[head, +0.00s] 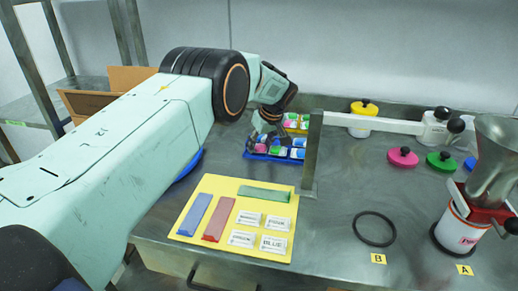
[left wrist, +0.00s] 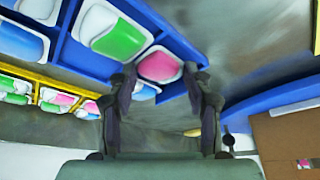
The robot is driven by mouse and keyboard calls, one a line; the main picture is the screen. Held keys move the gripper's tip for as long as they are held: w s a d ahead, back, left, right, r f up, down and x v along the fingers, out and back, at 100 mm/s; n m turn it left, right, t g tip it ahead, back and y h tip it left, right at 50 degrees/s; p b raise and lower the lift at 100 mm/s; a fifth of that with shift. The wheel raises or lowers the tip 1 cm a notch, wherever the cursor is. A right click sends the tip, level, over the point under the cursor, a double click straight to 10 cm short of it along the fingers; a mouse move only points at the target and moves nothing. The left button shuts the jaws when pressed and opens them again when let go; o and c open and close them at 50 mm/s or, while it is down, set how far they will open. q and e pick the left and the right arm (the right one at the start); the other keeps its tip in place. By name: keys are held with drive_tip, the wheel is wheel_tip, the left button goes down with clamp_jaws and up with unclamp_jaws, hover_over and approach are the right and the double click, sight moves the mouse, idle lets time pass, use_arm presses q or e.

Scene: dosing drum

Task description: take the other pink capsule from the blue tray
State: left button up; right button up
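The blue tray (head: 272,158) stands on the metal bench behind the yellow mat and holds pink, green and blue capsules with white parts. A pink capsule (head: 261,148) sits at its left end; in the left wrist view the pink capsule (left wrist: 159,66) lies in its compartment beside a green capsule (left wrist: 120,40). My left gripper (head: 264,138) is just above that end of the tray. In the left wrist view its fingers (left wrist: 161,72) are apart, one on each side of the pink capsule; contact cannot be told. My right gripper is not in view.
A yellow tray (head: 303,131) of capsules is behind the blue one. A metal post (head: 312,155) with a white beam stands close on the right. The yellow mat (head: 190,236) with coloured bars and labels is in front. Lidded pots and a hopper are further right.

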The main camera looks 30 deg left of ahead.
sight(260, 148)
use_arm(q)
drive_tip(key=shift+s+f, duration=0.15)
drive_tip(key=shift+f, duration=0.15)
drive_tip(key=c, duration=0.3)
wheel_tip(260, 148, up, 4)
drive_tip(key=shift+f, duration=0.25)
drive_tip(key=shift+s, duration=0.1)
drive_tip(key=s+d, duration=0.1)
drive_tip(key=s, duration=0.4)
drive_tip(key=s+d, duration=0.2)
drive_tip(key=s, duration=0.4)
drive_tip(key=s+d, duration=0.1)
drive_tip(key=s, duration=0.5)
drive_tip(key=shift+d+r, duration=0.1)
drive_tip(key=shift+d, duration=0.15)
